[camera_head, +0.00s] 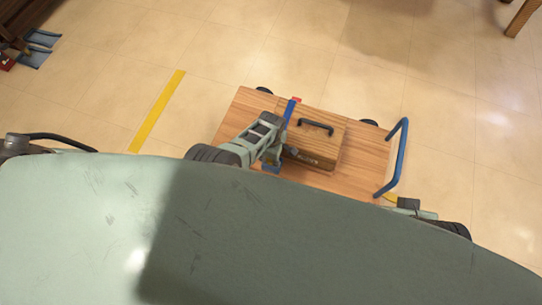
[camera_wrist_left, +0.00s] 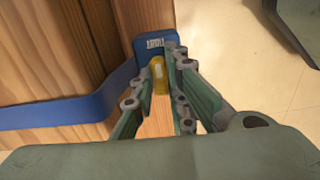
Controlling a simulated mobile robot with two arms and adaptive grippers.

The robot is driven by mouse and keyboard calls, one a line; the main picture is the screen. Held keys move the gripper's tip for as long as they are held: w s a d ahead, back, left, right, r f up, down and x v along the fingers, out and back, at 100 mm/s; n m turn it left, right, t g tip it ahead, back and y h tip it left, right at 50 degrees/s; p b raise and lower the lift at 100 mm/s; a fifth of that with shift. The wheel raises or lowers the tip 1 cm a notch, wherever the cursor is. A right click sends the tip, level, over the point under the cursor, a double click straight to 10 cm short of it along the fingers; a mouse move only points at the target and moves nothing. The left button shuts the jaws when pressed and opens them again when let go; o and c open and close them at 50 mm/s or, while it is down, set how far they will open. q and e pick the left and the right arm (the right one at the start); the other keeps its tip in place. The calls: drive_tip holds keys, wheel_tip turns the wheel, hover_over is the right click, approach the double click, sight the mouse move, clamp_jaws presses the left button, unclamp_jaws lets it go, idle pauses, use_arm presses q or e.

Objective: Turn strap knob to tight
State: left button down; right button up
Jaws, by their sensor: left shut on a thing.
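A blue strap (camera_head: 289,111) runs over a wooden case on a wooden cart. In the left wrist view the strap (camera_wrist_left: 60,112) leads to a blue buckle block (camera_wrist_left: 155,46) with a small white label. A yellow knob (camera_wrist_left: 158,74) stands out in front of the block. My left gripper (camera_head: 274,156) is at the near end of the strap. In the left wrist view its fingers (camera_wrist_left: 164,88) are shut on the yellow knob, one on each side. My right gripper (camera_head: 410,207) is partly seen by the cart's right near corner; its fingers are unclear.
The wooden case (camera_head: 325,145) has a black handle on top. The cart (camera_head: 362,160) has a blue push bar (camera_head: 391,160) at its right. A yellow floor line (camera_head: 157,110) lies to the left. The tiled floor around is mostly clear. My pale green body fills the bottom.

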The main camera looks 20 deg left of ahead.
use_arm(q)
drive_tip(key=shift+w+a+n, duration=0.1)
drive_tip(key=shift+n, duration=0.2)
idle(0.4)
drive_tip(key=c, duration=1.8)
unclamp_jaws()
drive_tip(key=shift+c, duration=0.2)
drive_tip(key=shift+o, duration=0.5)
